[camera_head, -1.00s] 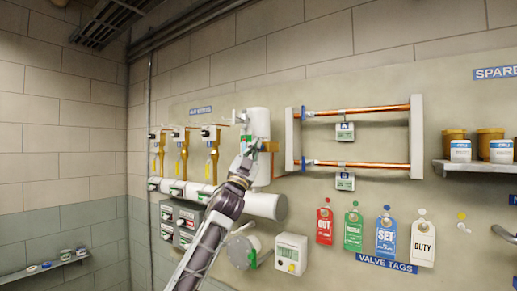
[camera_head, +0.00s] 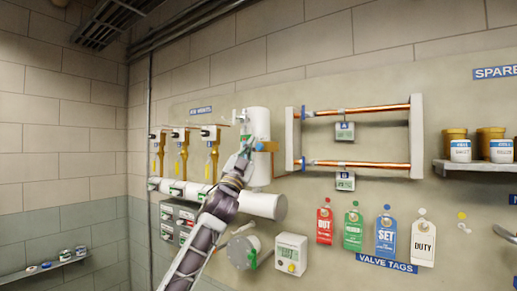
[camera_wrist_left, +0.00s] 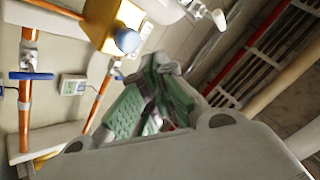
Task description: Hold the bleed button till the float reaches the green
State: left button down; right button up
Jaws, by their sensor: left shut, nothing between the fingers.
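A white upright cylinder (camera_head: 258,120) stands on the wall above a horizontal white pipe. A brass block (camera_head: 270,146) with a blue button (camera_head: 259,147) sits at its right side. In the left wrist view the brass block (camera_wrist_left: 112,20) and the round blue button (camera_wrist_left: 127,40) show at the upper left. My left gripper (camera_head: 246,145) is shut and empty, in front of the cylinder just left of the button. Its green fingers (camera_wrist_left: 158,75) appear apart from the button in the wrist view. I cannot make out a float or green band. My right gripper is not in view.
Copper pipes (camera_head: 360,112) in a white frame with small tags are right of the cylinder. Brass valves (camera_head: 183,150) stand left. Hanging valve tags (camera_head: 386,236) and a shelf of pots are farther right.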

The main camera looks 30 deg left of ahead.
pick_arm(q)
jog(key=shift+s+a, duration=0.1)
jog(key=shift+s, duration=1.75)
dwell(0.3)
